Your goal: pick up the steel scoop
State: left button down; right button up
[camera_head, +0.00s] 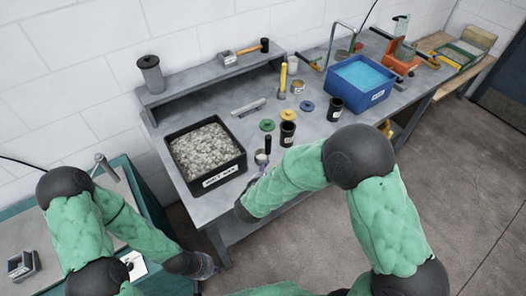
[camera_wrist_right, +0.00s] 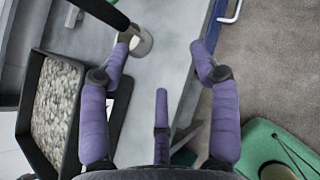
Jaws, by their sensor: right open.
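The steel scoop (camera_head: 261,157) is at the front edge of the grey bench, right of the gravel crate, with its black handle pointing to the back. In the right wrist view its round steel end (camera_wrist_right: 142,43) is at the top, and the black handle runs to the upper left. My right gripper (camera_wrist_right: 161,48) is open, with purple fingers spread. The tip of its left finger overlaps the scoop's neck in the picture; contact cannot be told. In the head view my right arm mostly hides this gripper. My left gripper (camera_head: 198,266) is low at the left, away from the scoop.
A black crate of gravel (camera_head: 207,183) stands left of the scoop. Black cups (camera_head: 287,134), coloured discs (camera_head: 289,116) and a yellow-handled tool (camera_head: 283,78) stand behind. A blue bin (camera_head: 357,98) is at the back right. A green-edged table (camera_head: 142,207) is at the left.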

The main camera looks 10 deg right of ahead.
aim_at(266, 146)
jog(key=w+r, duration=0.1)
jog(key=w, duration=0.1)
jog(key=w+r+n+t, duration=0.1)
jog(key=w, duration=0.1)
jog(key=w+r+t, duration=0.1)
jog(key=w, duration=0.2)
jog(key=shift+d+r, duration=0.1)
jog(key=shift+r, duration=0.05)
jog(key=shift+a+b+x, duration=0.15)
jog(key=shift+x, duration=1.25)
jog(key=shift+a+b+x, duration=0.1)
jog(key=shift+b+x, duration=0.05)
jog(key=shift+x, duration=1.25)
jog(key=shift+w+a+r, duration=0.1)
jog(key=shift+w+r, duration=0.05)
jog(key=shift+t, duration=0.3)
jog(key=c, duration=1.1)
